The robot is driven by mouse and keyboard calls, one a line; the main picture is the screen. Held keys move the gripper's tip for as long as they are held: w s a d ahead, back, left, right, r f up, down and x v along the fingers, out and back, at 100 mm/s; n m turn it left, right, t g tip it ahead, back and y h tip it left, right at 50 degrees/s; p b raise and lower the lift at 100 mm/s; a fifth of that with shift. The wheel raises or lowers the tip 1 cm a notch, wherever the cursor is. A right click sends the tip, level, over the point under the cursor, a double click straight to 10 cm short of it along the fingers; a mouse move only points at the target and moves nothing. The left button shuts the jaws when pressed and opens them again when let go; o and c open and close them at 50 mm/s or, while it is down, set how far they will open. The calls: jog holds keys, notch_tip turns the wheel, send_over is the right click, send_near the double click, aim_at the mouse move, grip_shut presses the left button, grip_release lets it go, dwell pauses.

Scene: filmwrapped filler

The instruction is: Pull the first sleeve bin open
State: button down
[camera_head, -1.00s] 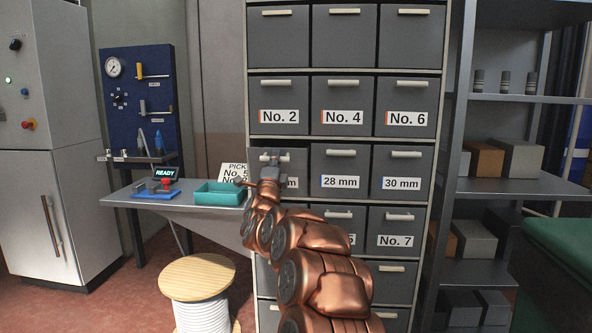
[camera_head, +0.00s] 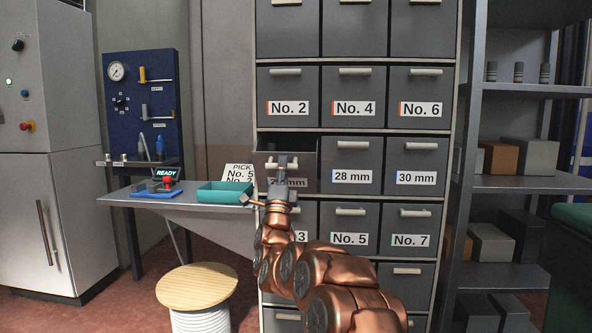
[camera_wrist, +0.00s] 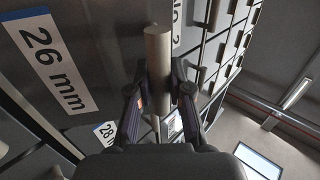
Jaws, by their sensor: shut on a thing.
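The 26 mm sleeve bin (camera_head: 308,172) is a grey drawer in the left column of the cabinet. It stands out from the cabinet face, and a dark gap shows above its front edge. My gripper (camera_head: 281,166) is at its light bar handle and covers part of the label. In the wrist view, the 26 mm label (camera_wrist: 55,65) reads fully. There the two fingers of my gripper (camera_wrist: 160,92) are closed on the round handle bar (camera_wrist: 158,60), one on each side. How deep the bin is drawn out is hard to tell.
The 28 mm bin (camera_head: 352,160) and 30 mm bin (camera_head: 416,160) beside it are shut. A bench with a teal tray (camera_head: 225,193) is to the left, above a wooden-topped spool (camera_head: 197,287). A shelf rack (camera_head: 530,183) with boxes stands right.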

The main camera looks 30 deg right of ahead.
jog(key=shift+s+f, duration=0.1)
dwell(0.4)
jog(key=c, duration=1.1)
grip_release()
jog(key=shift+o, duration=0.2)
jog(key=v, duration=1.2)
jog(key=shift+f, duration=0.1)
